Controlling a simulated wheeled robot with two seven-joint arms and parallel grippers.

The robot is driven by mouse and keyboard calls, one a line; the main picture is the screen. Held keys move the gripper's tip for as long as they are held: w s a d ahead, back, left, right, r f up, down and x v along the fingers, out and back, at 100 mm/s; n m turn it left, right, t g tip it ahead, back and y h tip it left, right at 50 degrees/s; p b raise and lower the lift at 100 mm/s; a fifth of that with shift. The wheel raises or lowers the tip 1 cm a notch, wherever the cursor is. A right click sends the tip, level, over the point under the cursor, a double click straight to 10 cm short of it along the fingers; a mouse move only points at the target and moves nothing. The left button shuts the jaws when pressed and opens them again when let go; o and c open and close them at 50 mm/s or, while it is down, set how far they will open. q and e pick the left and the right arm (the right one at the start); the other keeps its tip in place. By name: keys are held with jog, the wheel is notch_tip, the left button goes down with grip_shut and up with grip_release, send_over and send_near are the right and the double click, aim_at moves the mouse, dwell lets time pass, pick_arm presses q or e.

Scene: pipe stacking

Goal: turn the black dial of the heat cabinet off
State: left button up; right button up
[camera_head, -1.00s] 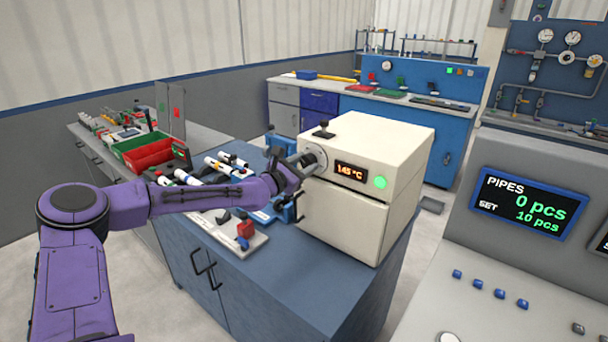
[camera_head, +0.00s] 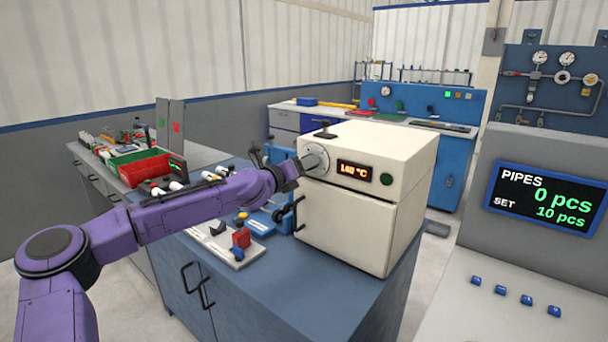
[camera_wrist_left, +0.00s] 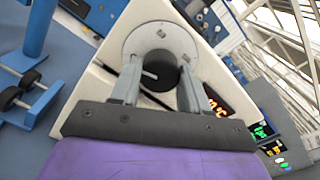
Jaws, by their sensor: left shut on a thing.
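The heat cabinet (camera_head: 350,220) is a cream box on the blue-grey bench. Its black dial (camera_wrist_left: 158,72) sits on a round pale plate (camera_wrist_left: 162,40), with a white mark pointing to the left in the left wrist view. My left gripper (camera_wrist_left: 160,85) is shut on the dial, one finger on each side. In the head view my left gripper (camera_head: 308,163) is at the plate and hides the dial. The orange display (camera_head: 356,170) reads about 140 °C. The round lamp (camera_head: 386,179) beside it is dark green, unlit. My right gripper is not in view.
A board with small red and blue parts (camera_head: 241,238) lies on the bench left of the cabinet. Red and green bins (camera_head: 145,170) stand farther left. A console screen (camera_head: 545,200) at the right reads "PIPES 0 pcs, SET 10 pcs".

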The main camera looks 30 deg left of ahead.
pick_arm(q)
jog(key=shift+f+n+b, duration=0.3)
jog(key=shift+n+b, duration=0.45)
jog(key=shift+n, duration=0.35)
jog(key=shift+r, duration=0.1)
jog(key=o, duration=1.1)
jog(key=shift+c, duration=0.2)
jog(key=shift+r, duration=0.1)
jog(key=s+p, duration=0.2)
jog(key=s, duration=0.8)
jog(key=shift+s+a+p, duration=0.3)
jog(key=shift+a, duration=0.1)
